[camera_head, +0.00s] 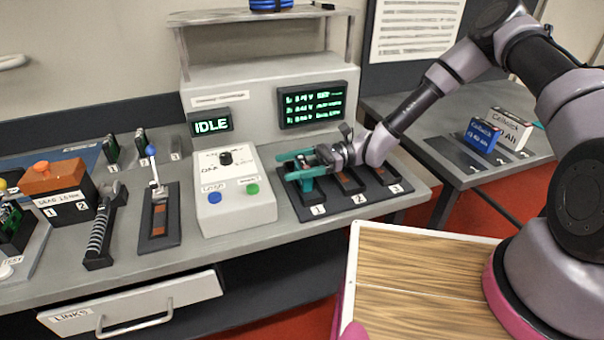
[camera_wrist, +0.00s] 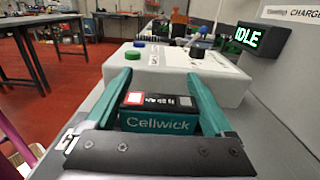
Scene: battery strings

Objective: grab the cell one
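Cell one is a teal block marked "Cellwick" (camera_wrist: 158,123) with a dark top. It shows between my fingers in the wrist view, and in the head view it is mostly hidden beneath them at the bay marked 1. My gripper (camera_head: 294,164) reaches in from the right, its two teal fingers spread and pointing left. In the wrist view my gripper (camera_wrist: 158,74) has one finger along each side of the cell. The fingers look open; any gap to the cell's sides is very small, and contact is hard to tell.
The charger dock (camera_head: 330,208) has bays marked 1, 2 and 3. A white control box (camera_head: 236,205) stands close to its left, beyond my fingertips. The display (camera_head: 210,125) reads IDLE. Blue and white boxes (camera_head: 482,136) stand on the right table.

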